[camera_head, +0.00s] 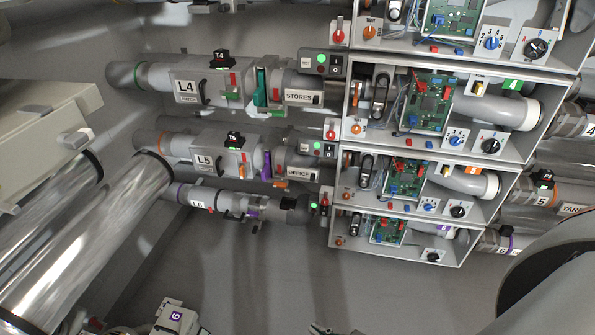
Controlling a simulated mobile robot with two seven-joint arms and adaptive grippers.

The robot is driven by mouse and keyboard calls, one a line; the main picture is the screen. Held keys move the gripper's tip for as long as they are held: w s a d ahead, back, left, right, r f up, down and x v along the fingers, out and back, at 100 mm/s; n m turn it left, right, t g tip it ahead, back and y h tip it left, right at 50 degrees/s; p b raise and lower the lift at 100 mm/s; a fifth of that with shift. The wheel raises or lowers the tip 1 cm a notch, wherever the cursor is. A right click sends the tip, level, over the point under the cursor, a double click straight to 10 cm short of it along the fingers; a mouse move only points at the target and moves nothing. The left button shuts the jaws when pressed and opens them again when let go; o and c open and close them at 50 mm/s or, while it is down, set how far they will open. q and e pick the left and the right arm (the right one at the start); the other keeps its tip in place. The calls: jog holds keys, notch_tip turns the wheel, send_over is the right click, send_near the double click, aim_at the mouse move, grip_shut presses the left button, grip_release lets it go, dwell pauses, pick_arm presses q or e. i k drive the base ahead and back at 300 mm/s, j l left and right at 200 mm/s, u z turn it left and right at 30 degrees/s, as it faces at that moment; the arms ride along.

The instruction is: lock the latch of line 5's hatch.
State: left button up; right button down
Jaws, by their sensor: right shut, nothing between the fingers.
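Line 5's hatch (206,151) is the grey box labelled L5 on the middle line, at centre left in the head view. A black curved handle (219,167) is on its front. My left gripper is out of view.
The L4 line (187,86) runs above and the L6 line (196,203) below. Open cabinets with circuit boards (428,101) stand at the right. Two shiny pipes (95,235) slant across the left. The grey surface below the lines is largely clear.

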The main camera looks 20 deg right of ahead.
aim_at(243, 172)
jog(key=z, duration=0.4)
jog(key=i+l+z, duration=0.5)
jog(key=i+z, duration=0.2)
